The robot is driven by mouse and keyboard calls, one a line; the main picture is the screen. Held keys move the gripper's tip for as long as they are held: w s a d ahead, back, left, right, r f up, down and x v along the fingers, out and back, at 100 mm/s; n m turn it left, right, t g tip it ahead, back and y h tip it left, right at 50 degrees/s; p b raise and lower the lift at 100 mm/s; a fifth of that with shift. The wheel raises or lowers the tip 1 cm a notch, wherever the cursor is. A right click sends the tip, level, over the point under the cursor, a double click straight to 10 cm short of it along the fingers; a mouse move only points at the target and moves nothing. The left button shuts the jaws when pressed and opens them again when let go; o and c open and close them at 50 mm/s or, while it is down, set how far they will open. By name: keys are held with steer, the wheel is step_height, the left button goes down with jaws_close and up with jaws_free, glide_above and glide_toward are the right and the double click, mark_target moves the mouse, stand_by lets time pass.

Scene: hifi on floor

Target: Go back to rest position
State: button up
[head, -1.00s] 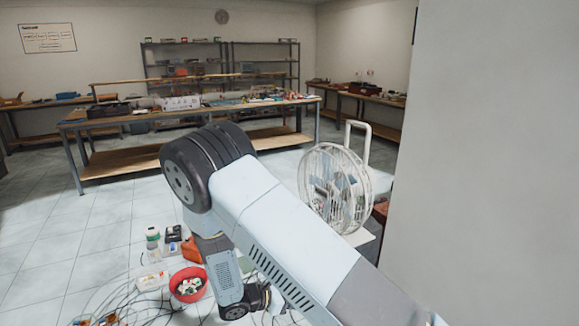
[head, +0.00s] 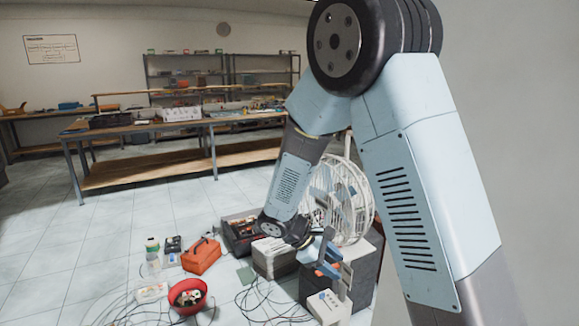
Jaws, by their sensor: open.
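My arm rises on the right and bends down at the elbow. My gripper (head: 330,268) is at the arm's lower end, low in the middle of the head view, in front of the white fan. Its fingers look apart with nothing clearly between them. It hangs over or beside a grey box and a small white labelled box (head: 329,307); whether it touches either cannot be told. My wrist partly covers the things behind it.
A white fan (head: 343,200) stands behind my gripper. On the floor are an orange toolbox (head: 201,257), a red bowl (head: 188,296) with small parts, and loose cables (head: 262,303). A long workbench (head: 150,130) stands behind. A grey wall (head: 520,130) closes the right. Floor at left is clear.

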steer(key=s+d+r+m+t+y, duration=0.2)
steer(key=s+d+r+m+y, duration=0.2)
steer(key=s+r, duration=0.5)
steer(key=s+d+r+m+t+y, duration=0.3)
steer(key=s+d+r+m, duration=0.5)
steer(key=r, duration=0.7)
steer(key=shift+s+r+m+y, duration=0.2)
steer(key=shift+s+m+y, duration=0.6)
steer(key=shift+s, duration=0.45)
